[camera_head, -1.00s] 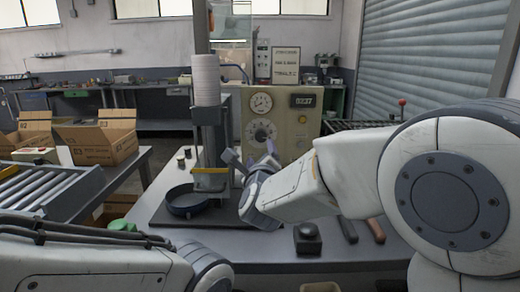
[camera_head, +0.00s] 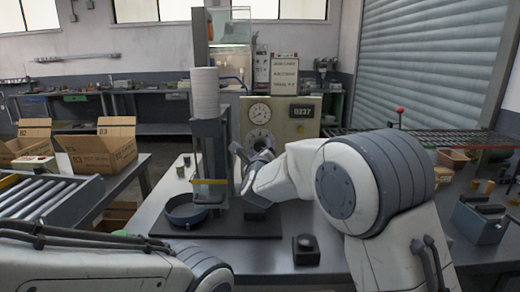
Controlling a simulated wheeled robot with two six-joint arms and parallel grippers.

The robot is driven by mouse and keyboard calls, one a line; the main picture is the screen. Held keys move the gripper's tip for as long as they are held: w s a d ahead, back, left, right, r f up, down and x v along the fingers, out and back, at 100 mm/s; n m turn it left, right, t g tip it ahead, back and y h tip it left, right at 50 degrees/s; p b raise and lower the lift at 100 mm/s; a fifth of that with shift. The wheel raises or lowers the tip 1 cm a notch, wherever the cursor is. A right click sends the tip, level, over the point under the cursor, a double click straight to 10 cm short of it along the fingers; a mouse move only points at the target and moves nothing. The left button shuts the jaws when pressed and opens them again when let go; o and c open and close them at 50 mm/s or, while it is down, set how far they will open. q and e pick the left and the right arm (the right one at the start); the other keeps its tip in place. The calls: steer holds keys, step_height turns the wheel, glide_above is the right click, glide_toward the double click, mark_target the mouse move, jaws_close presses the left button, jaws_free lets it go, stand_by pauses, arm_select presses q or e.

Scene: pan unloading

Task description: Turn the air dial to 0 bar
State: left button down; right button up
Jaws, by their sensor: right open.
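The cream control box (camera_head: 296,125) stands on the workbench behind the press. It carries a round gauge (camera_head: 259,113) at the top left and a dark display reading what looks like 0237 (camera_head: 303,111). The air dial (camera_head: 260,138) is below the gauge, and its lower part is hidden by my right gripper. My right gripper (camera_head: 244,158) is open in front of the dial's lower left; I cannot tell whether it touches it. My left arm shows at the lower left, but its gripper is out of view.
The press (camera_head: 208,150) with a white stack (camera_head: 205,92) stands close left of my right gripper. A dark round pan (camera_head: 186,210) lies at its base. A black block (camera_head: 306,249) sits at the bench front. A roller conveyor (camera_head: 40,205) is at left.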

jaws_close()
